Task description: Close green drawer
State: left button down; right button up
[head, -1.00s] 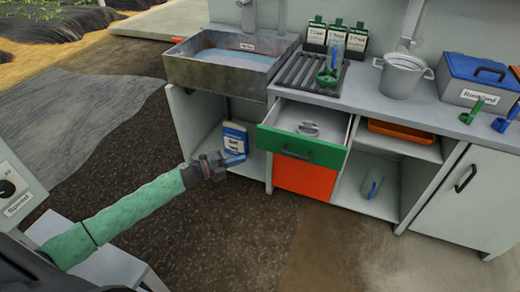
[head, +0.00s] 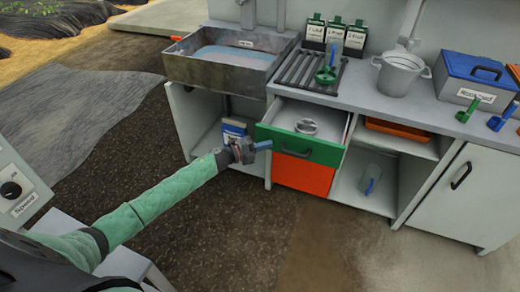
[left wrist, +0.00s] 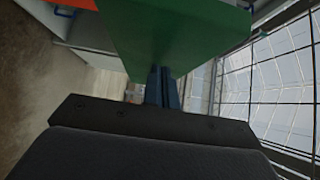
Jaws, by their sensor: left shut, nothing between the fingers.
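The green drawer (head: 322,152) is pulled out of the counter, with a round metal item (head: 307,126) lying inside it. Its dark handle (head: 296,153) is on the front. My left gripper (head: 263,145) is shut and empty, with its blue fingertips at the left end of the green front. In the left wrist view the shut fingers (left wrist: 162,88) point at the green front (left wrist: 175,35), which fills the upper middle. I cannot tell whether they touch it. My right gripper is not in view.
A red-orange drawer front (head: 303,177) is directly below. A sink (head: 222,62) is at the left of the counter, with a blue-and-white container (head: 233,131) below it, partly hidden by my gripper. Open shelves with an orange tray (head: 399,131) are to the right.

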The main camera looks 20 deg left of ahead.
aim_at(284, 118)
pick_arm(q)
jog(key=shift+w, duration=0.4)
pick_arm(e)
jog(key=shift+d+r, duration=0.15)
